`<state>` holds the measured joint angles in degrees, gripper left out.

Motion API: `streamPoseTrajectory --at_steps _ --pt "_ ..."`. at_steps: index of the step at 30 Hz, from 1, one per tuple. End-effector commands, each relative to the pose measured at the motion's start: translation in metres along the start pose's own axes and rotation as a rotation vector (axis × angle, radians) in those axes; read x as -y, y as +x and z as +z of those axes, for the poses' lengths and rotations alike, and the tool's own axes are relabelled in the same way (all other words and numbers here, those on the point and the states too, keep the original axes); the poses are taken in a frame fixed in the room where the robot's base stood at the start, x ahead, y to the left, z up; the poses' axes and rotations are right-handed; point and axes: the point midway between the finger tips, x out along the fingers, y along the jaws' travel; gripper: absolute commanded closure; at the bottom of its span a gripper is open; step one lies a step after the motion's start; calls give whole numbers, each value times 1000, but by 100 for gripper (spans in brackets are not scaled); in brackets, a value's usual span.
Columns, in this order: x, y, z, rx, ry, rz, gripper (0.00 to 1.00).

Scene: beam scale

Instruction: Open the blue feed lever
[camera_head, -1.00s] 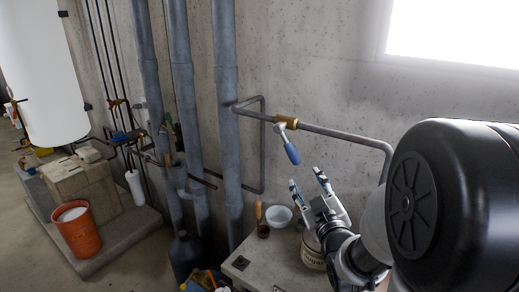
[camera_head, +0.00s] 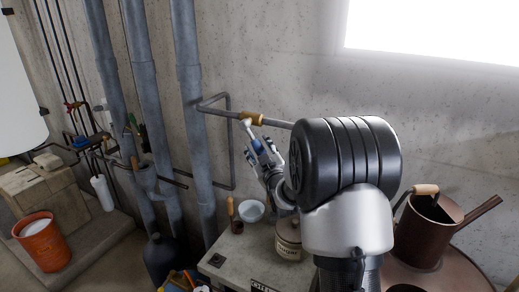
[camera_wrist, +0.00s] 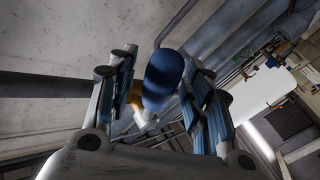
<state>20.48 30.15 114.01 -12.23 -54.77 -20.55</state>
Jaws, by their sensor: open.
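The blue feed lever (camera_head: 256,141) hangs from a brass valve (camera_head: 252,118) on the horizontal grey pipe along the wall, tilted down and to the right. My gripper (camera_head: 262,152) is at the lever and partly overlaps it in the head view. In the wrist view the lever's blue handle end (camera_wrist: 164,78) lies between the two open fingers of my gripper (camera_wrist: 158,88), with its pale stem and a bit of brass behind it. The fingers stand apart on both sides of the handle; whether either touches it I cannot tell.
Below is a table (camera_head: 222,262) with a white bowl (camera_head: 251,211) and a lidded jar (camera_head: 289,238). A brown watering can (camera_head: 425,232) stands at the right. Vertical grey pipes (camera_head: 190,110) run left of the valve. An orange bucket (camera_head: 43,240) is far left.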

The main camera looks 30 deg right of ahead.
Motion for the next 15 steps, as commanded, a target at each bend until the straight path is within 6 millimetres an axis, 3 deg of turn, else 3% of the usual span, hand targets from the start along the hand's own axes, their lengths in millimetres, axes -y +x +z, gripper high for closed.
streamPoseTrajectory --at_steps 10,15 --pt "0 4 0 0 0 0 54" --pt "0 4 0 0 0 0 65"
